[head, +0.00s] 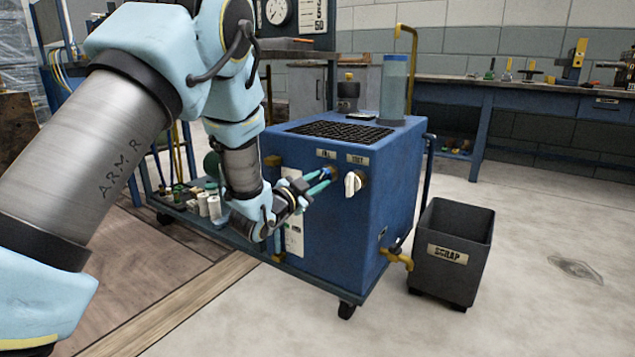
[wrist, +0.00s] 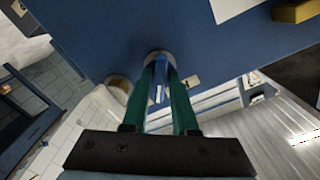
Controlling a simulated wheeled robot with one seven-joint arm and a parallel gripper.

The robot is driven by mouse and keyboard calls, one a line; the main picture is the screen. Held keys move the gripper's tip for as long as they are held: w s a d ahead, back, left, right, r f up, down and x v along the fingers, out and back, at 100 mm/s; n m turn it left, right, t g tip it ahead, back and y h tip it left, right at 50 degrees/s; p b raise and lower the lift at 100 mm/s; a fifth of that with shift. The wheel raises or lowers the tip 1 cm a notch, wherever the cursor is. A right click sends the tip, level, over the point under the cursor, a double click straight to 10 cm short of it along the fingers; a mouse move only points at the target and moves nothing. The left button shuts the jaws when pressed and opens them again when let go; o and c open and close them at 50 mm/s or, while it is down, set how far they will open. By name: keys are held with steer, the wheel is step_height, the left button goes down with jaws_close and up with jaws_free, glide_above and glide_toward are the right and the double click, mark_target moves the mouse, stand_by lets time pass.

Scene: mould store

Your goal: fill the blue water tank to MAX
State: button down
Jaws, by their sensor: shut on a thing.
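The blue water tank (head: 385,195) stands on a wheeled base. On its front are a valve labelled FILL (head: 326,154) and a white-handled valve labelled TEST (head: 354,183). My gripper (head: 322,182) is at the FILL valve, with its green fingers shut on the small blue handle. In the wrist view the fingers (wrist: 163,85) close around the blue handle (wrist: 160,92), in front of a round fitting on the tank face (wrist: 105,40). A white upright strip (head: 294,238) on the tank front is partly hidden by my gripper; no level or MAX mark is readable.
A clear bluish cylinder (head: 394,85) and a dark grate (head: 338,129) are on the tank top. A brass tap (head: 398,259) sticks out low on the right side, near a dark SCRAP bin (head: 455,250). Several small bottles stand left of the tank.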

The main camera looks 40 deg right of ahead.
stand_by(0.5)
steer(key=n+p, duration=0.1)
steer(key=n, duration=0.2)
steer(key=shift+n+p, duration=0.75)
steer(key=shift+n, duration=1.05)
steer(key=shift+s, duration=0.1)
steer(key=c, duration=0.9)
jaws_free()
steer(key=shift+o, duration=0.2)
steer(key=p+v, duration=0.2)
steer(key=v, duration=0.8)
steer(key=shift+a, duration=0.35)
